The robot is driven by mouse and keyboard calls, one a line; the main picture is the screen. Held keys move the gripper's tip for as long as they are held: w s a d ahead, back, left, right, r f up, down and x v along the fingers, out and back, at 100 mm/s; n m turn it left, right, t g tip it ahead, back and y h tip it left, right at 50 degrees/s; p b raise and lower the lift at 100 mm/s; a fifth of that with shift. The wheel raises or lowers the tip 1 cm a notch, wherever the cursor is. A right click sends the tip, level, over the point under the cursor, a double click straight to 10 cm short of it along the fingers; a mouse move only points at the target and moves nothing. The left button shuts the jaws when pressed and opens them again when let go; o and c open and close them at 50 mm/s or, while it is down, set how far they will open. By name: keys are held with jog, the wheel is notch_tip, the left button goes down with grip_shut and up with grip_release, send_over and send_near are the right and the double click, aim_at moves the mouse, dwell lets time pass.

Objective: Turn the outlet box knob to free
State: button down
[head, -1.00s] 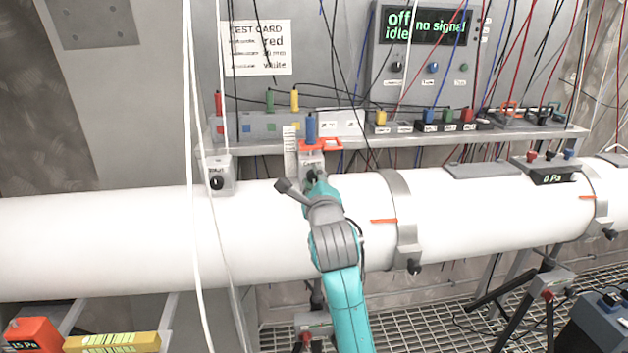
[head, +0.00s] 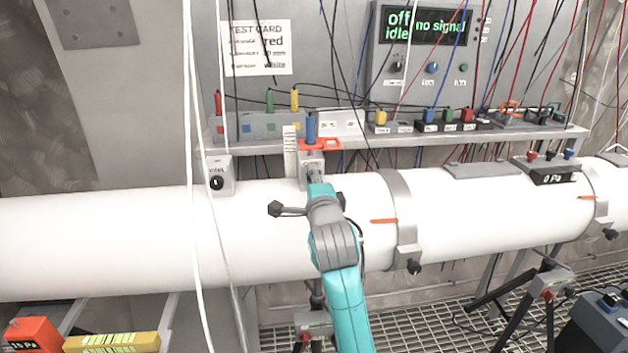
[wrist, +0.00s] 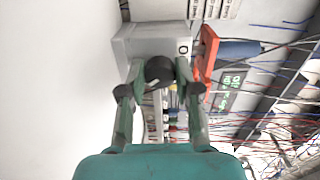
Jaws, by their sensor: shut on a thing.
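A grey box (head: 304,183) with a dark knob sits on top of the white pipe (head: 120,240), below the blue plug. In the wrist view the box (wrist: 155,40) shows its dark round knob (wrist: 159,70) between my fingertips. My gripper (head: 316,180) is at the front of this box, and in the wrist view (wrist: 160,78) it is shut on the knob. My fingers cover part of the knob, so its pointer and setting cannot be read. A second grey box with a black knob (head: 216,183) stands to the left on the pipe; its small label is blurred.
An orange bracket (head: 328,144) and blue plug (head: 310,128) stand just above the box. A shelf with coloured plugs (head: 440,138) runs behind the pipe. Loose white cables (head: 194,150) hang at the left. A metal clamp (head: 404,220) rings the pipe at the right.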

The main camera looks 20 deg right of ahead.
jog(key=n, duration=0.4)
jog(key=shift+n, duration=0.3)
jog(key=n, duration=0.3)
jog(key=shift+f+n, duration=0.1)
jog(key=shift+n, duration=0.3)
jog(key=n, duration=2)
jog(key=shift+n, duration=0.4)
jog(key=c, duration=0.8)
grip_release()
